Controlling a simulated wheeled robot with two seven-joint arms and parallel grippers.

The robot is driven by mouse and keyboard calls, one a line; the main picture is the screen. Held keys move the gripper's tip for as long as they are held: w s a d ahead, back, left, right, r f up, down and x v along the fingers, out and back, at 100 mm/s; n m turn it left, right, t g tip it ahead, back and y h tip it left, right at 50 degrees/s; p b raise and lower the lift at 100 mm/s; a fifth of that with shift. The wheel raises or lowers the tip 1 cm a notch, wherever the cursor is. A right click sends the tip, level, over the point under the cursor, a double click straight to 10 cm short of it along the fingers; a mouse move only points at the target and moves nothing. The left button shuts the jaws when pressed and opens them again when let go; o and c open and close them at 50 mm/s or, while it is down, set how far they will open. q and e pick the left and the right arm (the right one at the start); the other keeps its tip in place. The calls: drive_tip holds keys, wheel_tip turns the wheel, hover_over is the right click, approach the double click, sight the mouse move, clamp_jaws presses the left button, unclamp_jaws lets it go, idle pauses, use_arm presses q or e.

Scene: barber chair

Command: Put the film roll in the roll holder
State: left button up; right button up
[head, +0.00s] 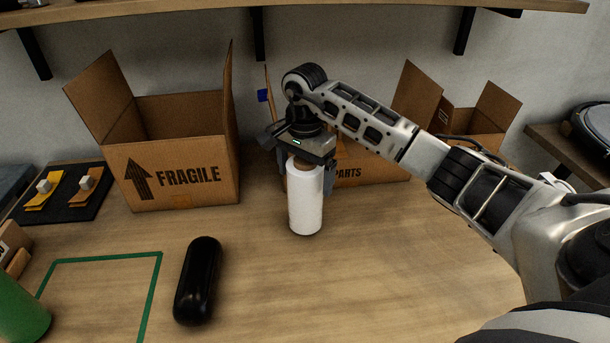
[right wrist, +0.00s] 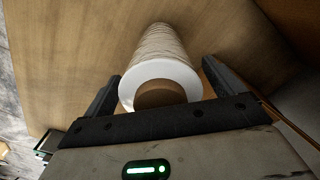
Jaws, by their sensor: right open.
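The white film roll (head: 306,207) stands upright on the wooden table, in front of the parts box. My right gripper (head: 304,172) is above it, pointing down, with its open fingers on either side of the roll's top end. In the right wrist view, the roll (right wrist: 160,44) lies between the two spread fingers of the gripper (right wrist: 162,85), its brown core facing the palm. I see no clear grip on it. I cannot tell for certain which thing is the roll holder. My left gripper is out of view.
A "FRAGILE" box (head: 180,188) stands open at the left, and a parts box (head: 375,168) behind the roll. A black rounded case (head: 198,280), green tape outline (head: 105,257), green cylinder (head: 18,308) and black mat (head: 75,207) occupy the left. Table right of the roll is clear.

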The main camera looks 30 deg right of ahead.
wheel_tip(320, 180, up, 10)
drive_tip(key=shift+r, duration=0.1)
drive_tip(key=shift+o, duration=0.5)
drive_tip(key=shift+r, duration=0.5)
drive_tip(key=m, duration=0.1)
drive_tip(key=r+m, duration=0.1)
drive_tip(key=m, duration=0.2)
drive_tip(key=shift+s+d+r+m, duration=0.2)
drive_tip(key=shift+d+r+m, duration=0.05)
drive_tip(key=shift+r+m, duration=0.1)
wheel_tip(320, 180, down, 7)
drive_tip(key=m+p, duration=0.1)
drive_tip(key=m, duration=0.5)
drive_tip(key=m+t, duration=0.1)
drive_tip(key=m, duration=0.6)
drive_tip(key=shift+s+r+t+y+p, duration=0.15)
drive_tip(key=shift+t+y+p, duration=0.15)
drive_tip(key=shift+p, duration=0.1)
drive_tip(key=shift+f, duration=0.55)
drive_tip(key=f, duration=0.2)
drive_tip(key=w+f+p, duration=0.1)
drive_tip(key=f, duration=0.1)
drive_tip(key=shift+a+f, duration=0.2)
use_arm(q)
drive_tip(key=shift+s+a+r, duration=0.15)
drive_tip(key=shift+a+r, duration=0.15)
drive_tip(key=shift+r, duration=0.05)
